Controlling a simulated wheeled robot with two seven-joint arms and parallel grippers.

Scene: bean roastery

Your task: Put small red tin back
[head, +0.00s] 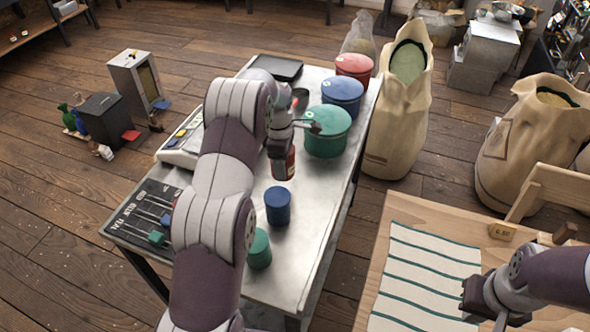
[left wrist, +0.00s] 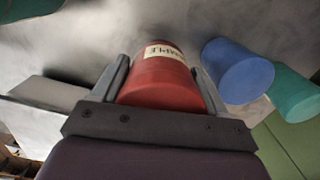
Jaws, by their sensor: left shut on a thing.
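The small red tin (head: 284,165) is over the metal table (head: 318,215), partly hidden by my left gripper (head: 279,148). In the left wrist view the red tin (left wrist: 160,85), with a pale label, sits between the two fingers of my left gripper (left wrist: 160,72), which is shut on it. I cannot tell whether its base touches the table. A small blue tin (head: 278,206) and a small green tin (head: 259,249) stand in a row nearer me. My right gripper (head: 498,312) is over the striped cloth's right edge; its fingers are too unclear to judge.
Large red (head: 354,66), blue (head: 342,95) and green (head: 327,132) canisters line the table's right side. A scale (head: 182,145) and a tool board (head: 150,215) lie at left. A sack (head: 398,125) stands right of the table.

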